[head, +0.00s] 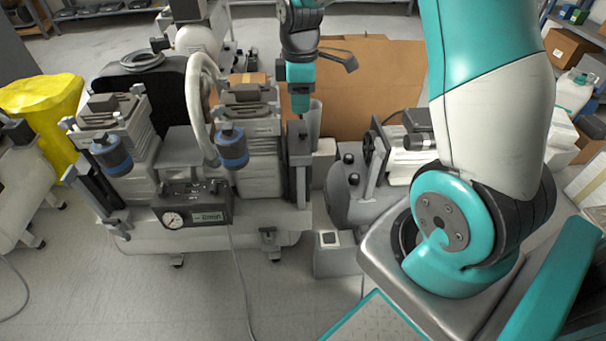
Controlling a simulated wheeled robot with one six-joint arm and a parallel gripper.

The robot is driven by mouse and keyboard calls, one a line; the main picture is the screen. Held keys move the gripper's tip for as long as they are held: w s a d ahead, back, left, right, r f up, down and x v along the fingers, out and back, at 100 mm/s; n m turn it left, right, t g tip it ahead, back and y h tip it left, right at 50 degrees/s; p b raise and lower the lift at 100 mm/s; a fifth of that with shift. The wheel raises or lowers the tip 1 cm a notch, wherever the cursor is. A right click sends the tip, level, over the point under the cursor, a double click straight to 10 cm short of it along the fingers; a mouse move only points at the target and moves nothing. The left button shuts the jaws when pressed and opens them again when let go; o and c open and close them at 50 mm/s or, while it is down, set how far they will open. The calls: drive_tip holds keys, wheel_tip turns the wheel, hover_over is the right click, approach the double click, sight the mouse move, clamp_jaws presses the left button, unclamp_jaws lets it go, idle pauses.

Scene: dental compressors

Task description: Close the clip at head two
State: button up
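A dental compressor stands at the left with two grey heads, a left head (125,130) and a right head (252,120). No label shows which one is head two. A dark upright clip part (298,165) stands at the right side of the right head. Another dark clip-like part (92,187) slants along the left side of the left head. Whether either clip is latched is too small to tell. My gripper (300,108) points down directly above the right-hand clip part, close to or touching its top. Its fingers are too small and overlapped to show their opening.
A front panel with gauge (175,219) and a white hose (203,100) sit on the compressor. A grey machine (355,195) stands close at the right. A cardboard sheet (375,85) is behind, a yellow bin (45,110) at left. Floor in front is mostly clear, with a cable.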

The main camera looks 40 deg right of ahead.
sight(303, 157)
drive_tip(key=f+b, duration=0.1)
drive_tip(key=f, duration=0.5)
drive_tip(key=f+b, duration=0.1)
drive_tip(key=f, duration=0.5)
drive_tip(key=d+f+b, duration=0.1)
drive_tip(key=f+b, duration=0.1)
drive_tip(key=f, duration=0.4)
drive_tip(key=shift+w+f, duration=0.1)
drive_tip(key=shift+f, duration=0.2)
drive_tip(key=shift+c, duration=0.4)
clamp_jaws()
